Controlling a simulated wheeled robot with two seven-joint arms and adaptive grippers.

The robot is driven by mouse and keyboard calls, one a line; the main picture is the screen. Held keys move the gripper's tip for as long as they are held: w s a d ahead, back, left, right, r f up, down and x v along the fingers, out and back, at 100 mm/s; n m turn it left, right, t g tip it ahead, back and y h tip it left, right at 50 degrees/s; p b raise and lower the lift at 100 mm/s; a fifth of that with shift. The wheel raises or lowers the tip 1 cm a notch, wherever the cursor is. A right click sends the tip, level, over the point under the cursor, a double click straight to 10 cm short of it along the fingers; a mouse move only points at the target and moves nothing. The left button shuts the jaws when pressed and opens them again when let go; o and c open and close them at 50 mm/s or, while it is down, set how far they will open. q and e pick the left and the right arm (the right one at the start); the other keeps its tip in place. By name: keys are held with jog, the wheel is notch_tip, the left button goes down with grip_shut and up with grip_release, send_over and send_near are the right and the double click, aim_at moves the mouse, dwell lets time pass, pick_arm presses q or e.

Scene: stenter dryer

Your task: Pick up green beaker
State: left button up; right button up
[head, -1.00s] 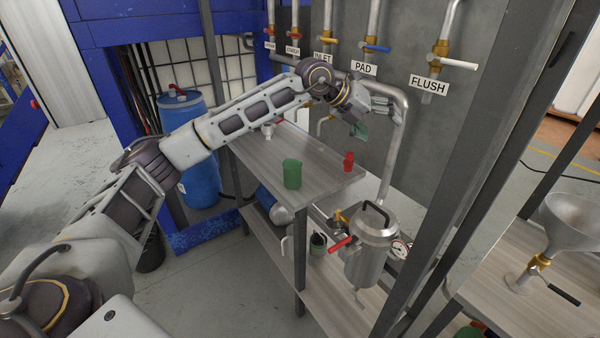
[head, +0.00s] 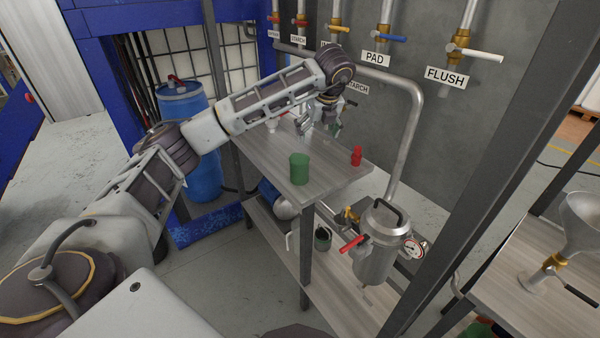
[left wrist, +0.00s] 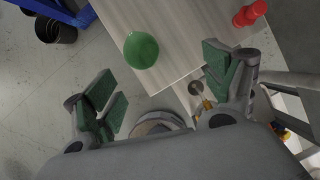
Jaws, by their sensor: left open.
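The green beaker (head: 299,168) stands upright on the upper shelf of the grey table (head: 262,160), near its front edge. In the left wrist view the green beaker (left wrist: 141,50) shows from above, ahead of and between the spread fingers. My left gripper (head: 320,128) is above the table behind the beaker, pointing down, open and empty. Its green-padded fingers also show in the left wrist view (left wrist: 160,92), apart from the beaker. My right gripper is not in view.
A red bottle (head: 356,156) stands on the shelf right of the beaker. Pipes with valves and a FLUSH sign (head: 446,77) line the back wall. A blue drum (head: 187,110) stands left.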

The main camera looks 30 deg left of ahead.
pick_arm(q)
jog(key=shift+s+a+n+g+y, duration=0.3)
jog(key=shift+s+a+n+g, duration=0.3)
jog(key=shift+s+n, duration=0.5)
jog(key=shift+w+a+f, duration=0.1)
jog(key=shift+w, duration=0.1)
send_near(300, 159)
jog(key=shift+s+d+f, duration=0.25)
jog(key=shift+s+f, duration=0.85)
jog(key=shift+s, duration=0.05)
jog(key=shift+p+x, duration=0.65)
jog(key=shift+x, duration=1.9)
jog(key=shift+a, duration=0.15)
jog(key=c, duration=1.2)
